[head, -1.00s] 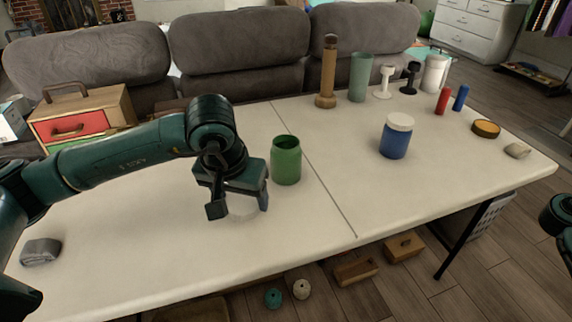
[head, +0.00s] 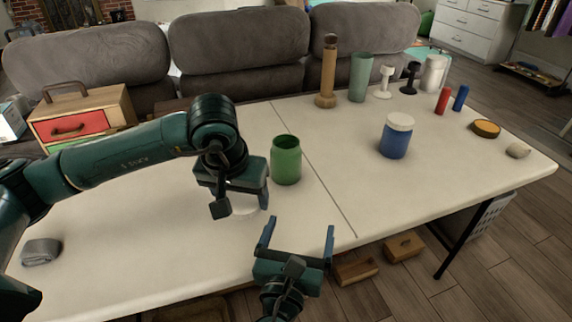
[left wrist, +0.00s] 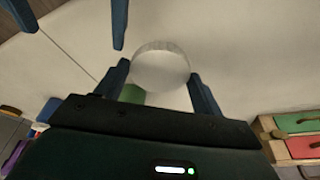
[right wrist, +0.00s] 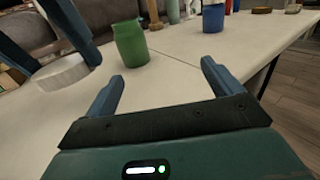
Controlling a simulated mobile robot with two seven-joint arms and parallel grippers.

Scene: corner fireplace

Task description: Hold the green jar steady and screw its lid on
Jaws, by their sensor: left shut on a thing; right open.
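The green jar (head: 286,160) stands upright and open, without a lid, near the middle of the table. It also shows in the right wrist view (right wrist: 130,44). My left gripper (head: 242,203) is just left of and in front of the jar, shut on a white round lid (left wrist: 160,68). The lid also shows between its fingers in the right wrist view (right wrist: 62,73); in the head view the gripper partly hides it. My right gripper (head: 299,238) is open and empty at the table's front edge, in front of the jar and apart from it.
A blue jar with a white lid (head: 397,137) stands right of the green jar. A wooden mill (head: 327,75) and a pale green tumbler (head: 360,78) stand behind. A grey cloth (head: 41,251) lies at left. The table around the green jar is clear.

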